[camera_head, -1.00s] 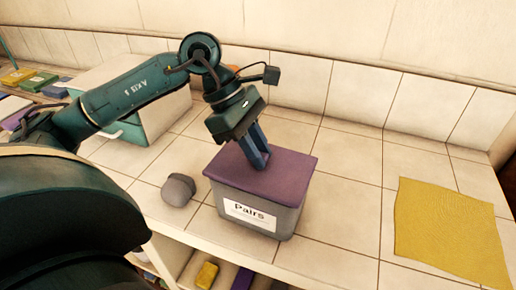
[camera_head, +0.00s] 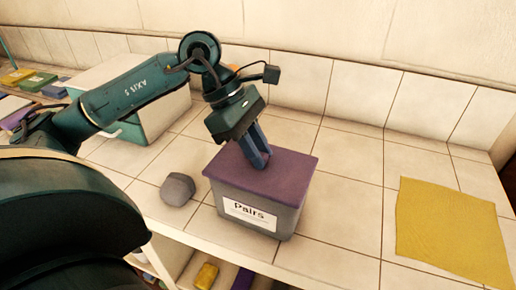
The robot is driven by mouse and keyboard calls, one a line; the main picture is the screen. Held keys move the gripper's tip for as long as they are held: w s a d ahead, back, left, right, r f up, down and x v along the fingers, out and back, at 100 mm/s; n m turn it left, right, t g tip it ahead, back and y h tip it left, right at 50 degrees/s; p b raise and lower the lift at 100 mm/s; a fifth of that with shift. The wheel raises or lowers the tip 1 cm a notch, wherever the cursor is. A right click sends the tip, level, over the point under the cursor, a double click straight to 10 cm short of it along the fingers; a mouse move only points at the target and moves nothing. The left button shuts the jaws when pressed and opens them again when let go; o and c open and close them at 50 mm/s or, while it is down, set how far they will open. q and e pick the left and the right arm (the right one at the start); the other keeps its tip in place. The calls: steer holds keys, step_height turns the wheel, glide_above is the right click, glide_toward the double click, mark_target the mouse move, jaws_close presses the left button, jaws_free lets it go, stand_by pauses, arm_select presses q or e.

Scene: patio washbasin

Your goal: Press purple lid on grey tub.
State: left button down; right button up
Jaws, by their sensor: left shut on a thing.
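The purple lid (camera_head: 290,178) lies flat on top of the grey tub (camera_head: 290,217), covering its whole opening. The tub stands upright on the tiled counter, with a white label reading "Pairs" on its front. My left gripper (camera_head: 260,162) points down at the lid from above, its blue fingers reaching the lid's top near the back middle. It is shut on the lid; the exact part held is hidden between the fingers. I cannot tell whether the lid is fully seated. My right gripper is not in view.
A grey stone-like lump (camera_head: 177,189) sits left of the tub. A white and teal box (camera_head: 160,117) stands behind my left arm. A yellow cloth (camera_head: 450,230) lies at the right. Tiles between tub and cloth are clear. A shelf below the counter holds a yellow block (camera_head: 206,275).

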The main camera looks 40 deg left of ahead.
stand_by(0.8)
arm_select(q)
steer(key=c, duration=1.2)
jaws_free()
steer(key=shift+o, duration=0.5)
steer(key=o, duration=0.4)
steer(key=shift+c, duration=0.2)
steer(key=shift+r+p, duration=2.35)
steer(key=shift+r, duration=1.2)
